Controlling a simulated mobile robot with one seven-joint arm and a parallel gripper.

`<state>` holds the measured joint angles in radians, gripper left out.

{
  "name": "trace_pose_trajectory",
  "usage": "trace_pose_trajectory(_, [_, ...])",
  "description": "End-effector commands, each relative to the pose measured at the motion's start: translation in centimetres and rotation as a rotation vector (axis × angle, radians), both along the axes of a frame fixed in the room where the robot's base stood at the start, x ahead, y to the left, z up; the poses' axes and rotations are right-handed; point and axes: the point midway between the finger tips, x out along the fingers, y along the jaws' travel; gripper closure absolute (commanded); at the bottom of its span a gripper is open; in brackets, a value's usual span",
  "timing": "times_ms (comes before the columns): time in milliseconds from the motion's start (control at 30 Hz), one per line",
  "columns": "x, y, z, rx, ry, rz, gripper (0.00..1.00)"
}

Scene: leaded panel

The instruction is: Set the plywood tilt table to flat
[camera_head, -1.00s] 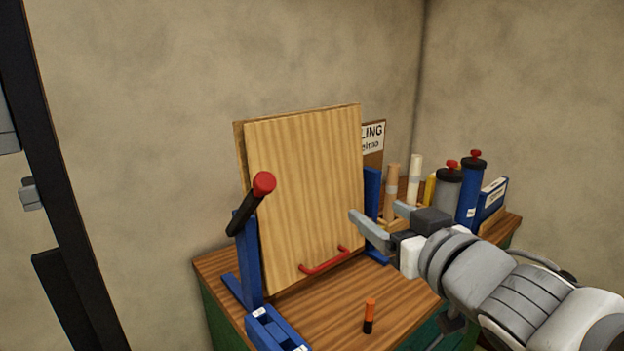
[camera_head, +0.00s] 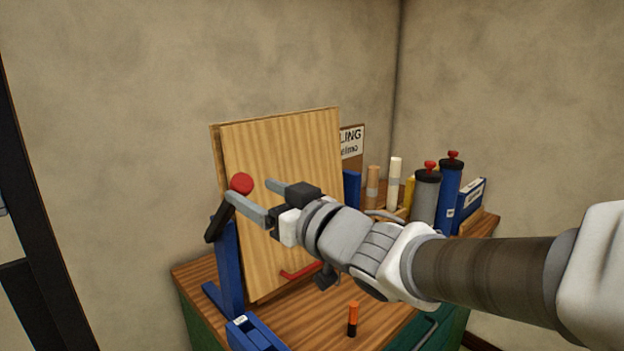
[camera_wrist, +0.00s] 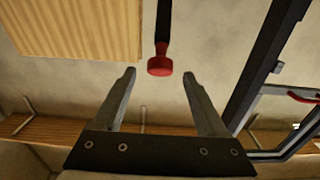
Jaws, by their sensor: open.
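The plywood tilt table (camera_head: 285,175) stands steeply tilted, near upright, in a blue frame (camera_head: 229,265) on the bench. A black lever with a red knob (camera_head: 242,183) is on the frame's left side. A red handle (camera_head: 300,271) near the board's lower edge is partly hidden by my arm. My gripper (camera_head: 255,197) is open and empty in front of the board, near the red knob. In the wrist view the red knob (camera_wrist: 160,66) lies just beyond the fingertips, between their lines, and the board (camera_wrist: 75,28) is at upper left.
An orange and black marker (camera_head: 353,319) stands on the bench (camera_head: 310,325) near its front. Grey and blue canisters (camera_head: 425,200), tubes and a blue box (camera_head: 470,200) stand at the right. A blue piece (camera_head: 255,335) lies at the front left.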

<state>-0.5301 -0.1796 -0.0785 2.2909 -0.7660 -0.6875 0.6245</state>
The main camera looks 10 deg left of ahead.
Motion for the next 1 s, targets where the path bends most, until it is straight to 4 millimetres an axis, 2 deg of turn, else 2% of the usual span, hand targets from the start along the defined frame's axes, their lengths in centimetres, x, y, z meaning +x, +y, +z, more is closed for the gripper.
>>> trace_pose_trajectory(200, [2.5,3.3,-0.1,-0.001,0.001,0.002,0.25])
trace_pose_trajectory(400, [4.2,5.4,0.0,-0.001,0.0,0.001,0.25])
trace_pose_trajectory(600, [4.9,6.3,0.0,0.0,-0.001,0.0,0.25])
trace_pose_trajectory(867, [4.9,6.3,0.0,-0.001,-0.001,0.0,0.25])
trace_pose_trajectory(1000, [4.9,6.3,0.0,-0.001,-0.001,0.0,0.47])
